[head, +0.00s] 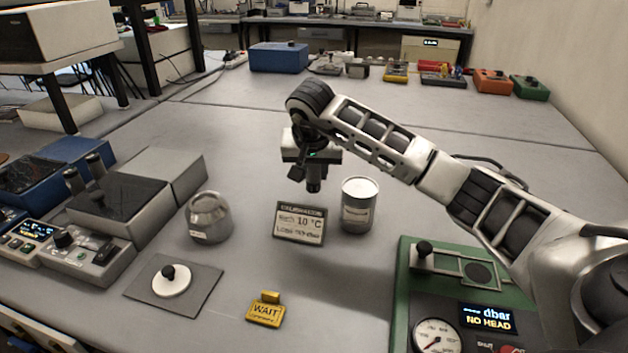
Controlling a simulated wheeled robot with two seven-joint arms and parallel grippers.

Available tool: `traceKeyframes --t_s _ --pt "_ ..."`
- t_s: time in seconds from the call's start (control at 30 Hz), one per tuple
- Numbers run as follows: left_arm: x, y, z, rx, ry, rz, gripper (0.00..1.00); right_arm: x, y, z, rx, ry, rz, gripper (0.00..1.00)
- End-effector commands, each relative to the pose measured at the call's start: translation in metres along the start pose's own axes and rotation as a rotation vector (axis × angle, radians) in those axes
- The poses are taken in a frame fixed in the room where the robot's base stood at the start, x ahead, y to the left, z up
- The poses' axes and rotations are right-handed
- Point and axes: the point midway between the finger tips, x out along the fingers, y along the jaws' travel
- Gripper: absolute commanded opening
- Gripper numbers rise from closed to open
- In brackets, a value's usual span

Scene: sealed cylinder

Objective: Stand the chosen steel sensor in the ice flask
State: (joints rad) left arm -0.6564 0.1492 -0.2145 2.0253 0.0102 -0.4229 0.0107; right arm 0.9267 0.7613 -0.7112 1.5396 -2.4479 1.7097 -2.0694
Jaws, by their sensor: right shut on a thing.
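My right gripper (313,172) hangs over the middle of the table, pointing down. It is shut on a small dark cylindrical piece, mostly hidden by the fingers; I cannot tell whether this is the chosen steel sensor. A steel can with a white top (358,206) stands upright to the right of and below the gripper in the picture. A rounded grey metal flask (208,218) with a label stands to the left. I cannot tell for certain which one is the ice flask. My left gripper is not in view.
A green panel with a gauge and "NO HEAD" display (488,318) lies at the front right. A yellow WAIT block (265,310) and a grey plate with a white disc and black knob (172,280) sit in front. Grey instruments (120,205) line the left.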

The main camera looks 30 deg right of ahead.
Motion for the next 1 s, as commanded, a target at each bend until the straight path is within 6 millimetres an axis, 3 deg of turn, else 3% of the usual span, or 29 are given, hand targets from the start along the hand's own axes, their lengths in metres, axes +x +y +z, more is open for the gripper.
traceKeyframes --t_s 0.2,0.63,0.67,0.7,1.0 --pt "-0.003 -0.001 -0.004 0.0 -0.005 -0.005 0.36 0.027 0.001 0.011 0.0 -0.003 0.001 0.02" --pt "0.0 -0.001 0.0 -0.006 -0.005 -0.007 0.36 0.034 0.001 0.013 0.0 0.001 0.0 0.02" --pt "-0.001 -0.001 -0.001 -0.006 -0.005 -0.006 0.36 0.033 0.001 0.013 0.0 0.0 0.0 0.37" --pt "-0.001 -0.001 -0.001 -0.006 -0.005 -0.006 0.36 0.033 0.001 0.013 0.0 0.0 0.0 0.48" --pt "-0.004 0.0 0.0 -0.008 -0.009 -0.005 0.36 0.032 0.001 0.013 0.0 -0.001 0.0 0.5"
